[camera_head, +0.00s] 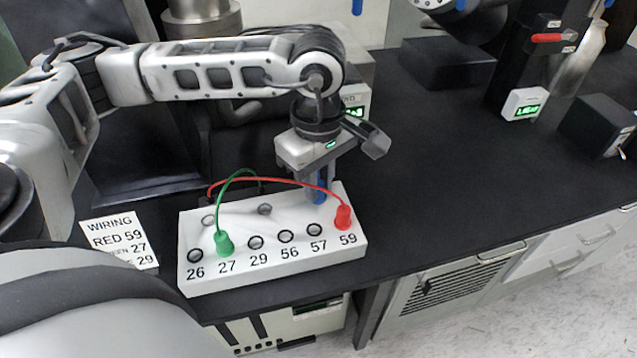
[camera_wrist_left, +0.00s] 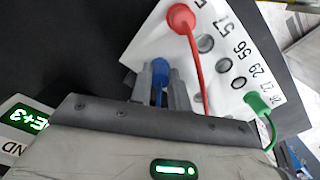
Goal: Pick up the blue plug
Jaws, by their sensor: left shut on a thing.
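The blue plug (camera_wrist_left: 160,72) is between the fingers of my left gripper (camera_wrist_left: 160,85). In the head view my left gripper (camera_head: 319,192) points down at the back right of the white socket box (camera_head: 310,262), shut on the blue plug (camera_head: 320,184). I cannot tell whether the plug touches the box. The red plug (camera_head: 343,218) sits at socket 59 and the green plug (camera_head: 224,243) at socket 27. Sockets 26, 29, 56 and 57 look empty. My right gripper is not in view.
A wiring card (camera_head: 118,243) lies left of the box, partly covered by my own body. A red and a green cable arch over the box. The black bench (camera_head: 430,190) is clear to the right. Small instruments with green displays (camera_head: 525,106) stand further back.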

